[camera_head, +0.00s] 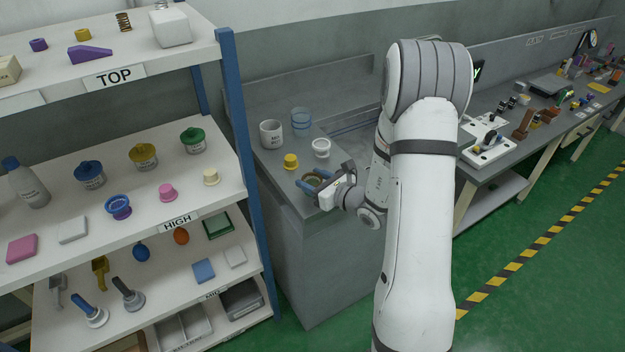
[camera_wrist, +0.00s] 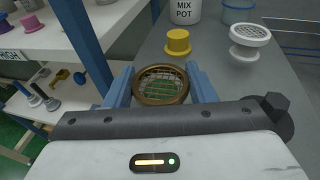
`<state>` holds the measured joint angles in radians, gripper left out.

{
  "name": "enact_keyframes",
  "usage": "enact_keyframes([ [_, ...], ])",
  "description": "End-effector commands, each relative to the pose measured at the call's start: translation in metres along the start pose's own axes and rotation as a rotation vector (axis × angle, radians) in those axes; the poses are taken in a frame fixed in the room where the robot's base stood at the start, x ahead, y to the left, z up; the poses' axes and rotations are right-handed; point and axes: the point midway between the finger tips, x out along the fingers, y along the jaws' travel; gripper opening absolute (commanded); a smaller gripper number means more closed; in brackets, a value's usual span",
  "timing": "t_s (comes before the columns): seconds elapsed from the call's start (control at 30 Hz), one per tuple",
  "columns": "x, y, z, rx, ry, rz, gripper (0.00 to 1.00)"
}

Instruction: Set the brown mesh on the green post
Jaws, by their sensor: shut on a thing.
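The brown mesh (camera_wrist: 161,70) is a round sieve with a brown rim, held between the blue fingers of my gripper (camera_wrist: 160,88) in the wrist view. In the head view my gripper (camera_head: 315,184) is shut on the brown mesh (camera_head: 313,180) low over the front of the grey counter. Green shows through the wires, so the green post (camera_wrist: 160,89) seems to lie under the mesh, mostly hidden by it. I cannot tell whether the mesh touches the post.
Just behind stands a yellow post (camera_head: 291,161). A shelf unit (camera_head: 245,150) stands close on the left.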

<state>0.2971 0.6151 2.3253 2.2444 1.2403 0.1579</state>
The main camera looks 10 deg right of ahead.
Motion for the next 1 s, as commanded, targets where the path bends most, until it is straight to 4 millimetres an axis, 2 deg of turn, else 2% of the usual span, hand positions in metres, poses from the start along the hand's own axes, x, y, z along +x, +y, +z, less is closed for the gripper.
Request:
enact_keyframes([
  [0.2,0.001,0.000,-0.004,0.000,0.000,0.001,0.29],
  [0.23,0.001,0.000,-0.004,0.000,0.000,0.001,0.51],
  [0.5,0.001,0.000,-0.003,0.000,0.001,0.001,0.72],
  [0.83,0.000,0.000,0.003,0.000,0.001,0.001,0.72],
  [1.0,-0.029,-0.001,-0.001,0.000,0.001,-0.004,0.72],
])
